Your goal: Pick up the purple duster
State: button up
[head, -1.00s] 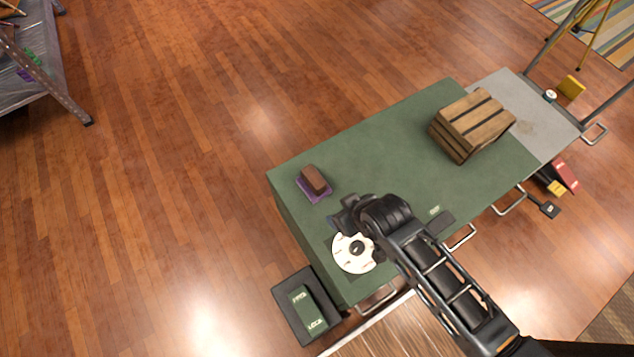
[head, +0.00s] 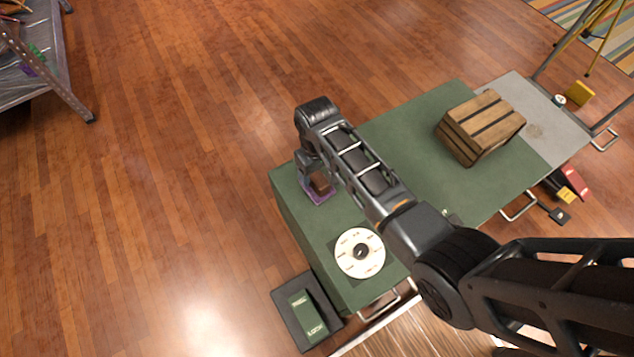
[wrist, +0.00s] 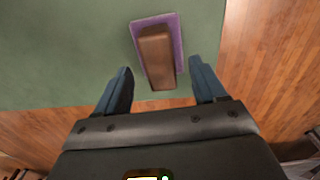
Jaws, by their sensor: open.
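The purple duster (head: 318,196) lies on the green top of the cart, near its left end. It has a purple base and a brown block handle, and my arm partly covers it in the head view. In the wrist view the duster (wrist: 157,56) shows whole, its handle tilted slightly. My gripper (wrist: 161,82) is open and empty, with one blue-tipped finger on each side of the near end of the handle. The fingers do not visibly touch it. In the head view my gripper (head: 312,176) is above the duster.
The green cart top (head: 420,130) also bears a wooden crate (head: 481,127) to the right and a round white dial (head: 360,253) in front. A green-and-black pedal box (head: 307,314) is at the cart's lower left. The floor left of the cart is clear.

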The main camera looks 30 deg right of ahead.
aim_at(317, 176)
notch_tip(317, 176, down, 5)
jog(key=shift+w+b, duration=0.1)
jog(key=shift+b, duration=0.6)
jog(key=c, duration=1.1)
